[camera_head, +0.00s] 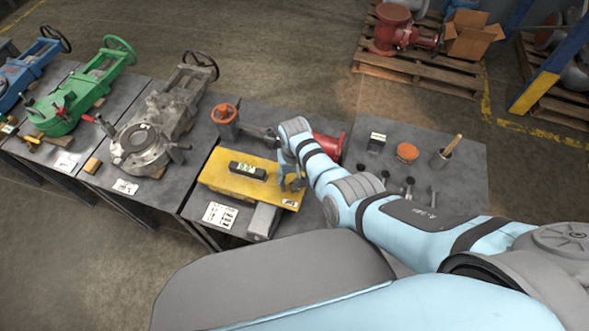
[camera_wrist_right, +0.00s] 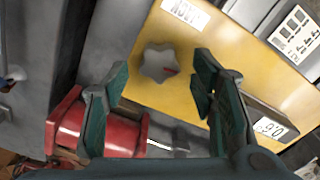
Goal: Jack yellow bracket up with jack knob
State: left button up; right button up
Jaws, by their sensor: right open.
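The yellow bracket (camera_head: 222,184) lies on the dark bench in the head view, with a black level (camera_head: 262,174) on top. It also fills much of the right wrist view (camera_wrist_right: 188,30). In the head view my right gripper (camera_head: 294,182) is at the bracket's right end, and the knob is hidden there. My left gripper is not in view.
A red cylindrical part (camera_head: 329,146) lies just beyond my right forearm; it also shows near the left finger (camera_wrist_right: 110,132). A grey block (camera_head: 263,221) sits at the bench's front. Small tools and an orange-topped container (camera_head: 407,152) stand to the right.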

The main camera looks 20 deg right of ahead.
notch_tip(320, 180, up, 11)
jog(key=shift+f, duration=0.15)
dwell(0.4)
